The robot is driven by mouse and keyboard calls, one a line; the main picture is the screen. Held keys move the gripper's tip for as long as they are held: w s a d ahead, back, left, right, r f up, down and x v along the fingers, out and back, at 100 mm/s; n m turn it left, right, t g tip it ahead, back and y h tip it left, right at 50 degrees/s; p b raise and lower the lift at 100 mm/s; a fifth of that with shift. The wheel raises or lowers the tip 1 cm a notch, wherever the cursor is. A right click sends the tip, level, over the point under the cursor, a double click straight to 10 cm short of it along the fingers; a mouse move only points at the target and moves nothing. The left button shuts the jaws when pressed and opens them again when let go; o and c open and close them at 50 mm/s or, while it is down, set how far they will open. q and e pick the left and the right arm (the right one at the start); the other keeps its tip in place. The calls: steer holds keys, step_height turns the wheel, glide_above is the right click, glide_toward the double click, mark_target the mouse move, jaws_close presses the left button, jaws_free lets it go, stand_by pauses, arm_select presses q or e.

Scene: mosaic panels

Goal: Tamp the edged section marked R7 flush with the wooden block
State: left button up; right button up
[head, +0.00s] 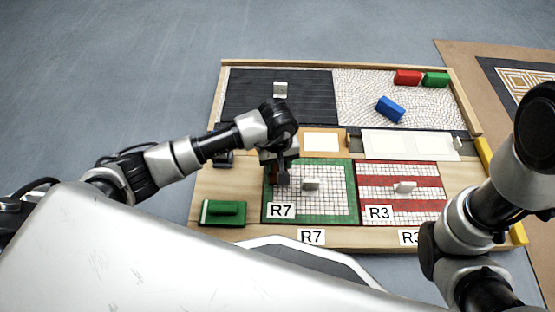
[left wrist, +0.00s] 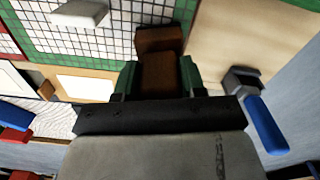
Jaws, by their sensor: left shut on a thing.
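The R7 section (head: 335,205) is a white grid panel with a green edge and a small pale knob (head: 311,184). Its R7 label (head: 282,210) lies at its near left corner. My left gripper (head: 281,168) is over its far left part and shut on the brown wooden block (left wrist: 160,72). The block also shows below the gripper in the head view (head: 282,180). In the left wrist view the block is over the green edge and grid (left wrist: 110,38). I cannot tell whether it touches the panel. My right gripper is not in view.
The red-striped R3 section (head: 400,208) adjoins on the right. A dark panel (head: 250,95) and a pale textured panel with red (head: 407,77), green (head: 436,79) and blue (head: 390,109) blocks are behind.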

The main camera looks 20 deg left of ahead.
arm_select(q)
steer(key=shift+f+b, duration=0.4)
steer(key=shift+f, duration=0.2)
stand_by(1.9)
steer(key=shift+r+p, duration=2.8)
steer(key=shift+r, duration=0.8)
